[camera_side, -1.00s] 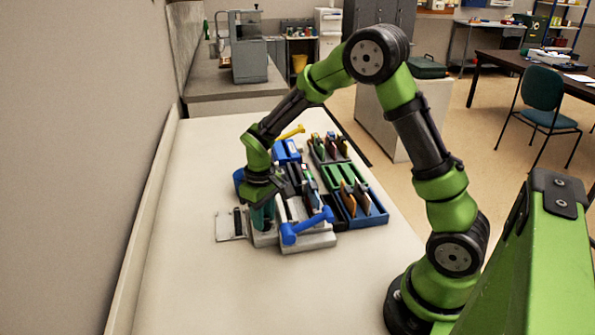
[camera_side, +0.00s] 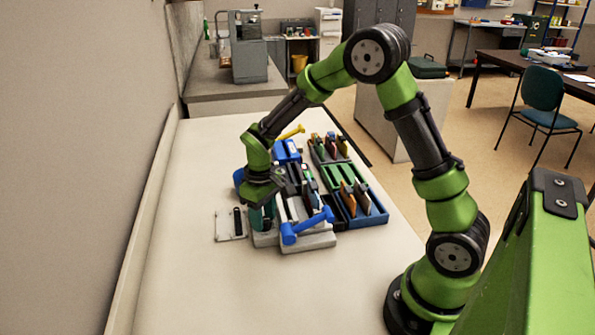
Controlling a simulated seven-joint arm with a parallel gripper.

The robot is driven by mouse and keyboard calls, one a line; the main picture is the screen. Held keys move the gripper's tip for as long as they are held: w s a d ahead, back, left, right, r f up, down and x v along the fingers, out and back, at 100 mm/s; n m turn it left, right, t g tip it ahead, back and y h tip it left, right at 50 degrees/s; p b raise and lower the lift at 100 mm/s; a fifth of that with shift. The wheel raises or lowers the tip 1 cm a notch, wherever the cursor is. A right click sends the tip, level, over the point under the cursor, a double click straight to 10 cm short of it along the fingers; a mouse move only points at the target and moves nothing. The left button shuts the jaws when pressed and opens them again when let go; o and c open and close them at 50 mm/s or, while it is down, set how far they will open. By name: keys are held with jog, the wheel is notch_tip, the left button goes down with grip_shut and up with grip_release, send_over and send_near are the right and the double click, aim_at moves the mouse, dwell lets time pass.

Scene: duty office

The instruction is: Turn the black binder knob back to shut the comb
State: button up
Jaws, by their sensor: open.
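My gripper (camera_side: 262,212) is low over the left side of a grey machine base (camera_side: 308,241) on the pale bench. Its fingers point down and are hard to make out against the dark teal part under them. A blue handle (camera_side: 306,226) crosses the front of the machine. I cannot pick out the black binder knob; my gripper and wrist cover the area there. A light plate with a dark slot (camera_side: 231,223) lies just left of the gripper.
A blue device with a yellow lever (camera_side: 287,150) stands at the back. The bench (camera_side: 200,280) is clear in front.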

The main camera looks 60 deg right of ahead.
aim_at(264, 219)
notch_tip(264, 219, up, 17)
dwell(0.4)
jog(key=shift+f, duration=0.1)
jog(key=s+a+r+m+t, duration=0.1)
jog(key=s+t, duration=0.1)
jog(key=s, duration=0.3)
jog(key=s+a+r+m+t+y, duration=0.1)
jog(key=s+a+t, duration=0.1)
jog(key=s, duration=0.4)
jog(key=s+a+r+m+t+y, duration=0.1)
jog(key=s+m+t, duration=0.1)
jog(key=s, duration=0.4)
jog(key=shift+a+r+t, duration=0.4)
jog(key=shift+t, duration=0.2)
jog(key=shift+s, duration=0.1)
